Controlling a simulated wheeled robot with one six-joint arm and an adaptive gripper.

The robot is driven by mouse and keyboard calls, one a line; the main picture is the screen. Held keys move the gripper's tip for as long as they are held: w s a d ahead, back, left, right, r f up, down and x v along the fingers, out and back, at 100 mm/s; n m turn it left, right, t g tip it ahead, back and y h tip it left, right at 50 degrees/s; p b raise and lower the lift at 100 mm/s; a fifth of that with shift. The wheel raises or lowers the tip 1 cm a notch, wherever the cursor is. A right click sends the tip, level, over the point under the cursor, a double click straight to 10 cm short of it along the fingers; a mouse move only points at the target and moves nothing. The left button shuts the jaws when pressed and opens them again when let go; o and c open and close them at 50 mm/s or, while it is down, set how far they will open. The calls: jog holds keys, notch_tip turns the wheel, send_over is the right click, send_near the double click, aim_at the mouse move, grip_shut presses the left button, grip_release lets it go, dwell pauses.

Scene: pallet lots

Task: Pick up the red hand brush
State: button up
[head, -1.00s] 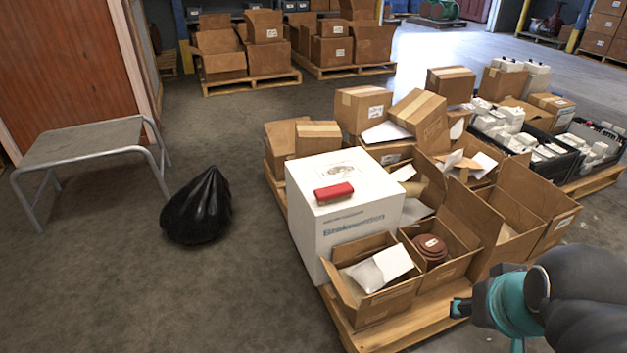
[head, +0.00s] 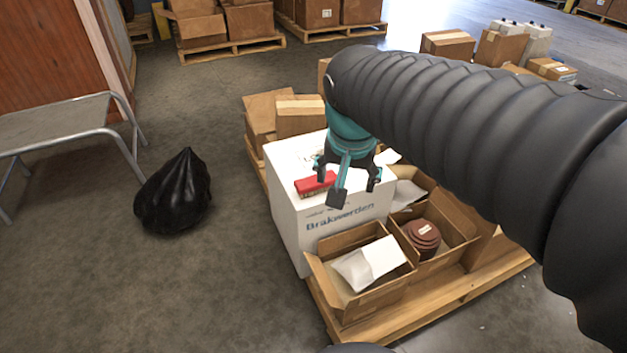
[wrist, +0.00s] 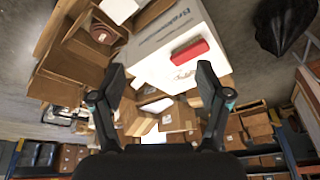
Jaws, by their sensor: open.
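The red hand brush (head: 316,184) lies on top of a white box (head: 345,211) with blue lettering, its right end partly hidden by my gripper in the head view. In the wrist view the brush (wrist: 190,51) lies on the white box (wrist: 160,45), above and between the fingers. My gripper (head: 347,188) is open and empty, pointing down above the box top, at the brush's right end in the head view. In the wrist view my gripper (wrist: 162,88) has its two fingers wide apart, with nothing between their pads. I cannot tell the exact gap between fingers and brush.
Open cartons stand in front of the white box on a wooden pallet (head: 440,300); one holds brown discs (head: 422,236). Closed cartons (head: 299,116) stand behind it. A black bag (head: 173,195) and a grey metal table (head: 60,122) are at left, with clear floor around them.

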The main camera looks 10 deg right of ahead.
jog(key=w+a+f+m+g+h, duration=0.15)
jog(key=w+m, duration=0.35)
jog(key=w, duration=0.6)
jog(key=m+g+h, duration=0.1)
jog(key=m+h, duration=0.1)
jog(key=m, duration=0.3)
send_near(315, 179)
jog(key=shift+m, duration=0.3)
jog(key=x, duration=0.5)
jog(key=shift+w+d+r, duration=0.1)
jog(key=shift+w+d, duration=0.15)
jog(key=shift+d, duration=0.05)
jog(key=shift+s+x, duration=0.1)
jog(key=shift+x, duration=1.2)
jog(key=shift+s+x, duration=0.15)
jog(key=shift+x, duration=1.2)
jog(key=shift+a, duration=0.15)
jog(key=shift+f+b, duration=0.35)
jog(key=shift+b, duration=0.35)
jog(key=c, duration=1.3)
